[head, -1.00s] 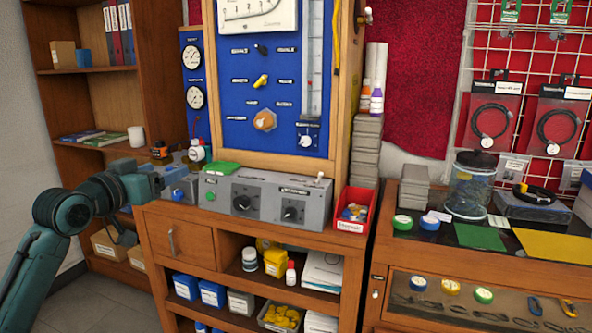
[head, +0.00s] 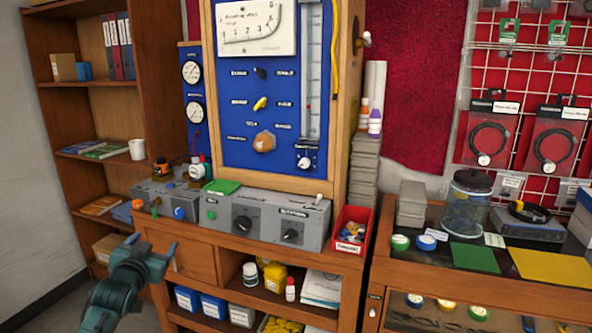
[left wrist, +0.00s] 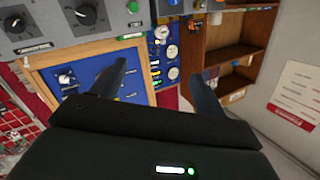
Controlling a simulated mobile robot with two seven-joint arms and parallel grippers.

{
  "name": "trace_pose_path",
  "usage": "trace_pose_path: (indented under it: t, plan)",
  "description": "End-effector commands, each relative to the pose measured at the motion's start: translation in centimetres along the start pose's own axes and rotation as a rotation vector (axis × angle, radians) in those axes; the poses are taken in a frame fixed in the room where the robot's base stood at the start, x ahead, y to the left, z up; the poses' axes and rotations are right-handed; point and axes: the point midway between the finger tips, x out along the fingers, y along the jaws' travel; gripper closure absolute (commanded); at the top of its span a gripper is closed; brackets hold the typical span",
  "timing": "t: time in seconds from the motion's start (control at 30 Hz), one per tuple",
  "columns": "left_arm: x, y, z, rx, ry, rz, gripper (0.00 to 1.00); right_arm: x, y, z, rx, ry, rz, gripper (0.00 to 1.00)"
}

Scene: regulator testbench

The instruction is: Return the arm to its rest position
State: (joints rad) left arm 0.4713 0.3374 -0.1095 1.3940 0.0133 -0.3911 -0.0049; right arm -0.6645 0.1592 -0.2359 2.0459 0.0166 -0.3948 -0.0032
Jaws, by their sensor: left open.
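My left gripper (head: 151,245) is in the lower left of the head view, in front of the bench's left drawer (head: 182,262). Its two fingers are apart and nothing shows between them. In the left wrist view the open fingers (left wrist: 158,82) show apart and empty, with the bench and shelf beyond, seen turned. The left arm is bent low, beneath the bench-top level. My right gripper is in neither view.
The bench carries a grey control box (head: 262,215), a smaller grey box (head: 172,200) and a red bin (head: 350,229). A blue test panel (head: 262,100) stands behind. A bookshelf (head: 85,120) is at left. Floor (head: 55,312) shows at lower left.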

Motion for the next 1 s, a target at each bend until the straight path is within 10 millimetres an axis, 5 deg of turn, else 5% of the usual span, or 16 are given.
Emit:
trace_pose_path:
  t: [0.27, 0.5, 0.73, 0.83, 1.0]
  plan:
    - [-7.6, 9.4, 9.4, -0.020, -0.113, 0.151, 0.27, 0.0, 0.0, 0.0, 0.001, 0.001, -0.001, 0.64]
    - [-20.6, 18.4, 17.1, -0.095, -0.254, 0.314, 0.27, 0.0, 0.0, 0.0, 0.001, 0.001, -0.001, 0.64]
    - [-32.4, 23.2, 19.7, -0.194, -0.378, 0.414, 0.27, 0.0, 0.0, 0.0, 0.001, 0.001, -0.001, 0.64]
    - [-35.3, 24.0, 19.9, -0.223, -0.410, 0.433, 0.27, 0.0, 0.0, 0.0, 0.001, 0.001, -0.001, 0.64]
    - [-37.1, 24.4, 19.9, -0.241, -0.431, 0.444, 0.27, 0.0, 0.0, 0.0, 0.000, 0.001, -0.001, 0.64]
